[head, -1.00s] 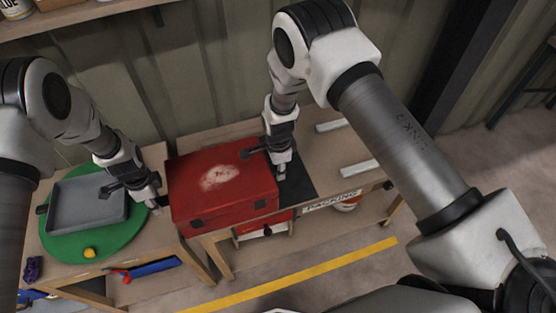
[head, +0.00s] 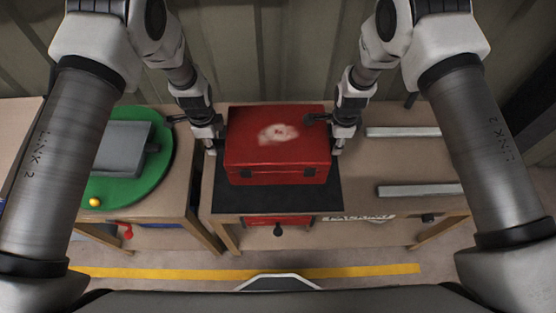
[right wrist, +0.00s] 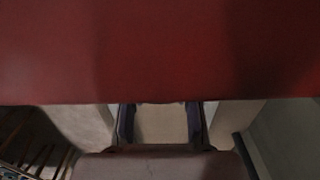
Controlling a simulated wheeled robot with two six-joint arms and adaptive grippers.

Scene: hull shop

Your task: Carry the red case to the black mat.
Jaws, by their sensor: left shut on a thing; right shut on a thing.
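The red case (head: 278,158) is upright over the black mat (head: 275,199) on the right-hand table in the head view. A pale worn patch marks its lid. I cannot tell for sure whether its bottom touches the mat. My left gripper (head: 215,145) is shut on the case's left side. My right gripper (head: 336,145) is shut on its right side. In the right wrist view the case's red side (right wrist: 160,50) fills the upper half. The handles or edges inside the jaws are hidden.
Two pale rails (head: 418,191) lie on the table right of the mat. A yellow line (head: 345,272) crosses the floor.

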